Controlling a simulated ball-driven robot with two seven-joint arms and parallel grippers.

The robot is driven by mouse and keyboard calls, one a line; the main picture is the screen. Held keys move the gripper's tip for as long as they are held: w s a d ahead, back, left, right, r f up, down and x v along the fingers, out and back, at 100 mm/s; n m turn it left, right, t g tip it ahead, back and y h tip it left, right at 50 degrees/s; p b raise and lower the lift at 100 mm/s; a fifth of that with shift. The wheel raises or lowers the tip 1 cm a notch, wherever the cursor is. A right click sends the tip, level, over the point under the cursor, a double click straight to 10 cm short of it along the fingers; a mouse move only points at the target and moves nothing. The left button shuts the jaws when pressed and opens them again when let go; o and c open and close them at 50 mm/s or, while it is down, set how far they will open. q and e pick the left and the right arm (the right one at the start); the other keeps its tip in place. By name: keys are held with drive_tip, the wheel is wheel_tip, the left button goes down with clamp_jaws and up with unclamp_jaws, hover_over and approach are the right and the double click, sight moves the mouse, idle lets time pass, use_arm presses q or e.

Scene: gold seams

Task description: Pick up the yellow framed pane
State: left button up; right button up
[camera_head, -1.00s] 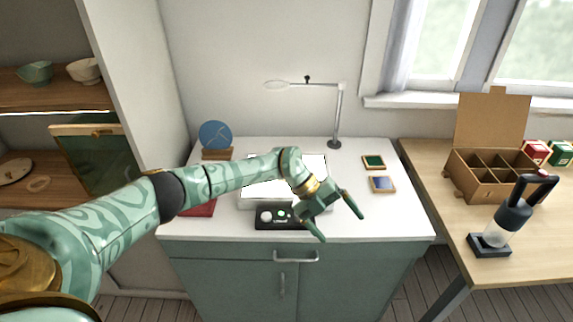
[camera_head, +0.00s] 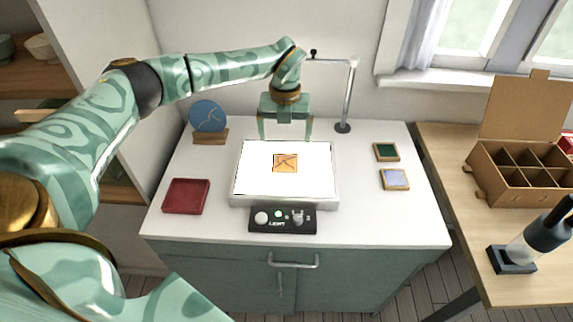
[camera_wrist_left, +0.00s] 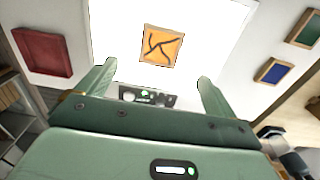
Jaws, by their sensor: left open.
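The yellow framed pane (camera_head: 285,163) is a small orange-yellow square with dark branching seams. It lies flat on the bright white light panel (camera_head: 250,185), near its middle. In the left wrist view the pane (camera_wrist_left: 161,46) shows beyond the fingertips, between their lines. My left gripper (camera_head: 285,138) is open and empty, fingers pointing down, above the back part of the panel and behind the pane. It also shows in the left wrist view (camera_wrist_left: 154,78). It is apart from the pane. My right gripper is not in view.
A red square tray (camera_head: 186,196) lies left of the panel, with a blue disc on a stand (camera_head: 208,117) behind it. Green (camera_head: 386,152) and blue (camera_head: 395,179) framed panes lie to the right. A black control box (camera_head: 282,219) sits in front. A lamp post (camera_head: 349,95) stands behind.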

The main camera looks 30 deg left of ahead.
use_arm(q)
hover_over(285, 164)
drive_tip(key=f, duration=0.4)
drive_tip(key=shift+w+a+f+b, duration=0.1)
drive_tip(key=shift+w+a+b, duration=0.05)
drive_tip(key=shift+w+b, duration=0.2)
drive_tip(key=shift+s+f, duration=0.15)
drive_tip(key=shift+f, duration=0.35)
drive_tip(key=f+b, duration=0.1)
drive_tip(key=f, duration=0.3)
drive_tip(key=shift+s+d+f+b, duration=0.15)
drive_tip(key=shift+d+f+b, duration=0.1)
drive_tip(key=shift+b, duration=0.1)
drive_tip(key=shift+r, duration=0.1)
drive_tip(key=c, duration=1.2)
drive_tip(key=shift+r, duration=0.1)
